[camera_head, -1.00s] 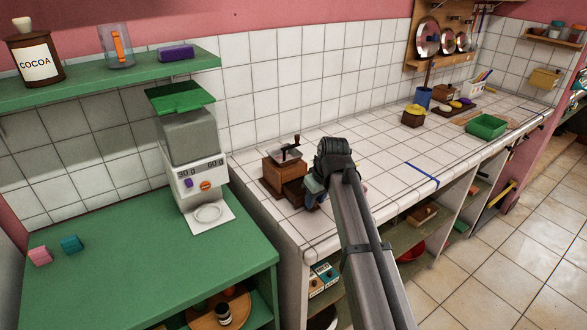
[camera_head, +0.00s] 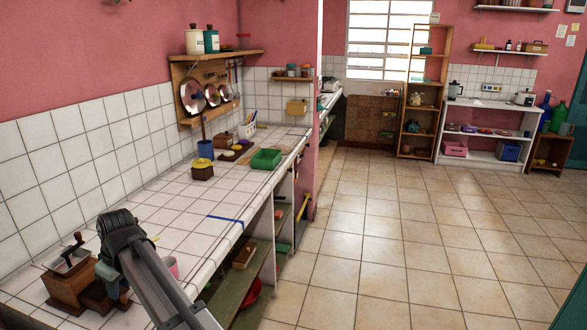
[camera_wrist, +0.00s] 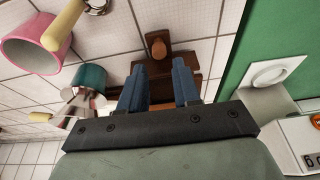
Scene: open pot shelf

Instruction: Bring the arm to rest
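My arm reaches over the white tiled counter (camera_head: 170,218) at its near left end. My gripper is low beside a wooden grinder (camera_head: 68,283) with a crank, and the arm partly hides the fingers in the head view. In the wrist view my gripper (camera_wrist: 159,88) shows two blue fingers spread apart with nothing held between them. The grinder's wooden body and knob (camera_wrist: 158,47) lie beyond the fingertips. I cannot tell whether the fingers touch it.
A pink cup (camera_head: 171,265) stands just right of the arm; a teal cup (camera_wrist: 89,77) is near the fingers. Open floor (camera_head: 400,240) lies to the right.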

